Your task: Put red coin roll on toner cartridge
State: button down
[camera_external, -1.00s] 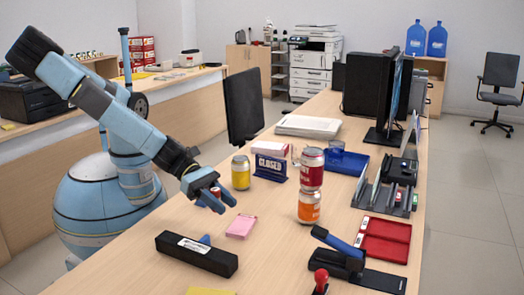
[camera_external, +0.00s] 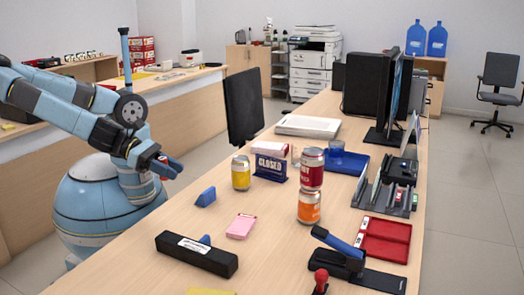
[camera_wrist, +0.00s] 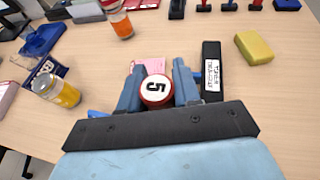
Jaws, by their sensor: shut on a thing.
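The red coin roll (camera_wrist: 156,92), with a white end marked 5, is between the fingers of my gripper (camera_wrist: 158,84) in the wrist view. My gripper (camera_external: 163,167) is shut on it; a bit of red shows there in the external view, left of the counter edge. The toner cartridge (camera_external: 196,254) is a long black box with a white label, lying on the near part of the counter. It is also in the wrist view (camera_wrist: 212,85), right of my gripper. The coin roll is raised and apart from the cartridge.
A pink pack (camera_external: 241,226) and a blue wedge (camera_external: 206,197) lie behind the cartridge. A yellow can (camera_external: 241,173) and stacked red and orange cans (camera_external: 310,190) stand farther back. A black stapler-like device (camera_external: 340,262) is at right. A yellow block (camera_wrist: 254,47) lies beside the cartridge.

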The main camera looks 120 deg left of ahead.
jog(key=shift+s+r+y, duration=0.3)
jog(key=shift+s+r, duration=0.1)
jog(key=shift+s, duration=0.4)
jog(key=w+d+f, duration=0.4)
jog(key=w, duration=0.4)
send_over(195, 240)
notch_tip(195, 240, down, 6)
jog(key=shift+a+r, duration=0.15)
jog(key=shift+f, duration=1.65)
jog(key=c, duration=0.8)
grip_release()
